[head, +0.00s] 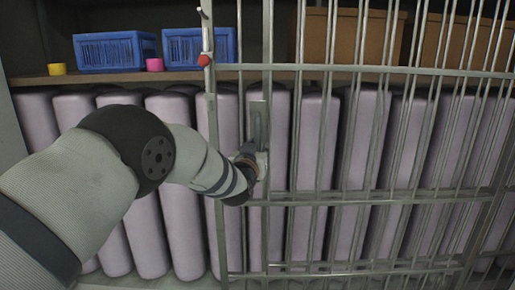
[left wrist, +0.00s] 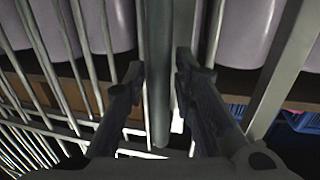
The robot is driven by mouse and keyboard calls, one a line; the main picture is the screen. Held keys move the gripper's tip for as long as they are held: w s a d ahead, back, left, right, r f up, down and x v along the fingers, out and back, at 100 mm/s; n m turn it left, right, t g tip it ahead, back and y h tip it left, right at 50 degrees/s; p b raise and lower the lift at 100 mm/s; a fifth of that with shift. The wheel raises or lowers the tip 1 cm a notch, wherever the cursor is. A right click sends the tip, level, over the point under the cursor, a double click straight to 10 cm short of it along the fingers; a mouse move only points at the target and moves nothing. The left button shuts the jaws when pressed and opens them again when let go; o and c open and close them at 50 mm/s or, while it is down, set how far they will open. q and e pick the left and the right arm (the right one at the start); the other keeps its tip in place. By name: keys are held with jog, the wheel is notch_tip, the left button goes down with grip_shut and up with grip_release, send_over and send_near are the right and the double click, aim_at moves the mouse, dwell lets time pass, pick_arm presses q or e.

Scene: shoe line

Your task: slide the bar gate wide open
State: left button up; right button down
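The bar gate (head: 350,69) is a frame of grey metal bars that fills the middle and right of the head view. Its left edge post stands left of centre, and the space left of that post has no bars. An upright handle (head: 259,118) sits on the gate near this post. My left gripper (head: 262,160) is at the handle's lower part, its fingers mostly hidden in the head view. In the left wrist view, its two fingers (left wrist: 159,72) stand apart on either side of the handle bar (left wrist: 159,110), with a small gap visible. My right gripper is out of view.
Behind the gate stand several pale purple upright rolls (head: 180,225). A shelf (head: 120,76) above them bears blue crates (head: 115,50), a yellow cup (head: 57,69), a pink cup (head: 155,65) and brown boxes (head: 345,35). A red knob (head: 204,60) is by the gate's edge post.

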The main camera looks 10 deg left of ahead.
pick_arm(q)
jog(key=shift+s+r, duration=0.1)
jog(key=shift+r, duration=0.05)
jog(key=s, duration=1.2)
jog(key=shift+d, duration=0.25)
jog(key=shift+w, duration=0.1)
